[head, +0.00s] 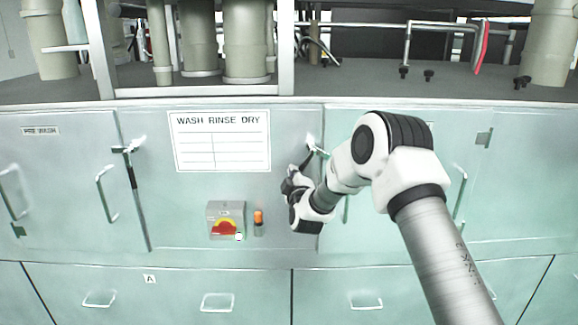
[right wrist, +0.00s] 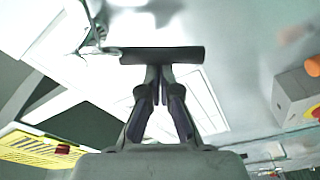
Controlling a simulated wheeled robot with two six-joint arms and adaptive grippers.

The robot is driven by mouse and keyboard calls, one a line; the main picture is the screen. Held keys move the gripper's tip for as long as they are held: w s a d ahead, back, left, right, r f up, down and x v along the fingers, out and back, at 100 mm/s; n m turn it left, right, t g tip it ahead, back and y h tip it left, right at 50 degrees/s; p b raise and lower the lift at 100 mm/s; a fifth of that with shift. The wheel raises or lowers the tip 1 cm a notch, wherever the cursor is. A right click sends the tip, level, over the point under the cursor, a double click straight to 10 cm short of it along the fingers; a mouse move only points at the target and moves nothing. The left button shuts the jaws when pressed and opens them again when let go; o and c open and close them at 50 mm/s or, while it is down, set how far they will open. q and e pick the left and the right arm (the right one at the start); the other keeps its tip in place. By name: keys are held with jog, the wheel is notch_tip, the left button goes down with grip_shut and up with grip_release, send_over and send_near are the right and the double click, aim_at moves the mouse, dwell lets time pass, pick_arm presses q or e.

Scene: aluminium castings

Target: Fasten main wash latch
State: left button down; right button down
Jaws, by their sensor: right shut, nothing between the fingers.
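The latch (head: 316,149) sits at the left edge of the right-hand cabinet door, with a bright metal fitting and a dark lever handle (head: 305,161) slanting down and left from it. In the right wrist view the dark handle (right wrist: 160,55) lies across the picture just beyond the fingertips, with the metal fitting (right wrist: 97,42) at its left end. My right gripper (head: 290,183) is just below the handle, its fingers shut with nothing between them. The fingertips (right wrist: 164,72) look very close to or against the handle; contact is unclear. My left gripper is out of view.
Another latch (head: 128,150) with its dark handle hanging down is on the left door. A red and yellow switch (head: 225,221) and an orange lamp (head: 258,217) stick out left of my right gripper. A sign (head: 220,141) is above them. Drawers with handles (head: 216,303) are below.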

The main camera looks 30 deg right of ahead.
jog(key=d+n, duration=0.1)
jog(key=s+d+f+n+p, duration=0.1)
jog(key=n, duration=0.1)
jog(key=s+d+f+n+p, duration=0.1)
jog(key=n, duration=0.1)
jog(key=shift+g, duration=0.3)
dwell(0.4)
jog(key=shift+w, duration=0.1)
